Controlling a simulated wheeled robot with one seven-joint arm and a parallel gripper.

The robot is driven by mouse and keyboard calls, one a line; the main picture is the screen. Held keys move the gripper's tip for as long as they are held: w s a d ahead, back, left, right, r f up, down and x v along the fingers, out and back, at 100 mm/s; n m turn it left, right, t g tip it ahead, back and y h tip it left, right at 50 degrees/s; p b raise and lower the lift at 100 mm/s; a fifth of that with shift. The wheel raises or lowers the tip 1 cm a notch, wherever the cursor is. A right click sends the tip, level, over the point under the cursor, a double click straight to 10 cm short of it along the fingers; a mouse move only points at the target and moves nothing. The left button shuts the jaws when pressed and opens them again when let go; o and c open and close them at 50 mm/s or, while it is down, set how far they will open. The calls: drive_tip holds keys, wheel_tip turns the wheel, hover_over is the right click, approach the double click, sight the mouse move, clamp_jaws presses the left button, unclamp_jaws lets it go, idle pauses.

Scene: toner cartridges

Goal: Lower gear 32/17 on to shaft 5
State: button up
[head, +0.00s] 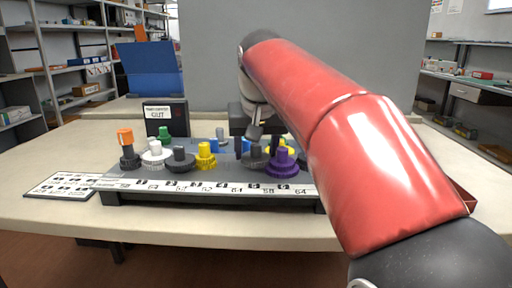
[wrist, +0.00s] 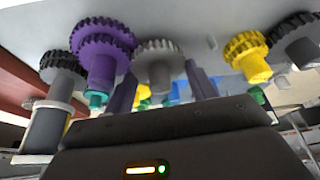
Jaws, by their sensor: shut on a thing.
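My gripper (head: 255,134) is over the right part of the grey rack (head: 215,188), just above a dark grey gear (head: 255,157). In the wrist view my gripper's fingers (wrist: 163,88) stand on either side of the hub of this grey gear (wrist: 158,48), shut on it. No marking on the gear is readable, so I cannot confirm it is 32/17. It is above the strip label 5, close beside the purple gear (head: 282,162). Shaft 5 is hidden by the gear, and I cannot tell whether the gear is around it or above it.
Left along the rack stand a yellow gear (head: 205,156), a dark grey one (head: 180,161), a white one (head: 155,154) and an orange-topped piece (head: 126,138). A green piece (head: 165,134) and a black sign box (head: 166,118) are behind. A label card (head: 60,186) lies left on the table.

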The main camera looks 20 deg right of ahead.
sight(258, 163)
drive_tip(key=o, duration=1.1)
drive_tip(key=shift+c, duration=0.2)
drive_tip(key=p+v, duration=0.1)
drive_tip(key=v, duration=0.7)
drive_tip(key=shift+p, duration=0.35)
drive_tip(key=shift+f, duration=0.1)
